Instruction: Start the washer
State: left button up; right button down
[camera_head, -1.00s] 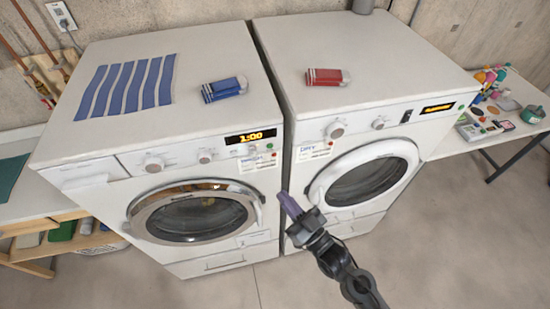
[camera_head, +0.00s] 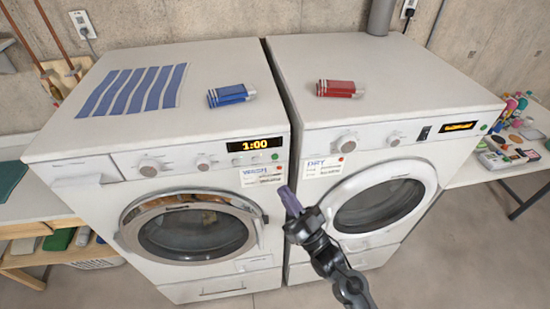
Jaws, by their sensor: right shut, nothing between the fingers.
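The washer (camera_head: 215,275) is the white machine on the left. Its round door (camera_head: 190,232) is closed and its display (camera_head: 256,145) reads 1:00. Two knobs sit left of the display, and small buttons (camera_head: 256,158) lie below it, with a green dot (camera_head: 275,156) and a red dot at the panel's right end. A label reading WASH (camera_head: 262,175) hangs below the buttons. My right gripper (camera_head: 290,202) is shut and empty, its purple tip pointing up, in front of the gap between the machines and below the label. My left gripper is not in view.
The white dryer (camera_head: 340,262) stands close on the right, its door (camera_head: 380,207) closed. A striped blue cloth (camera_head: 132,90), blue packets (camera_head: 231,94) and red packets (camera_head: 338,88) lie on the tops. Side tables flank the machines. The floor in front is clear.

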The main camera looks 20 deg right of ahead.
jog(key=shift+w, duration=0.1)
jog(key=b, duration=0.4)
send_near(275, 157)
jog(key=shift+w+a+r, duration=1.45)
jog(key=shift+r, duration=0.95)
jog(key=shift+w+d+b, duration=0.1)
jog(key=shift+w+b, duration=0.25)
jog(key=shift+w, duration=0.1)
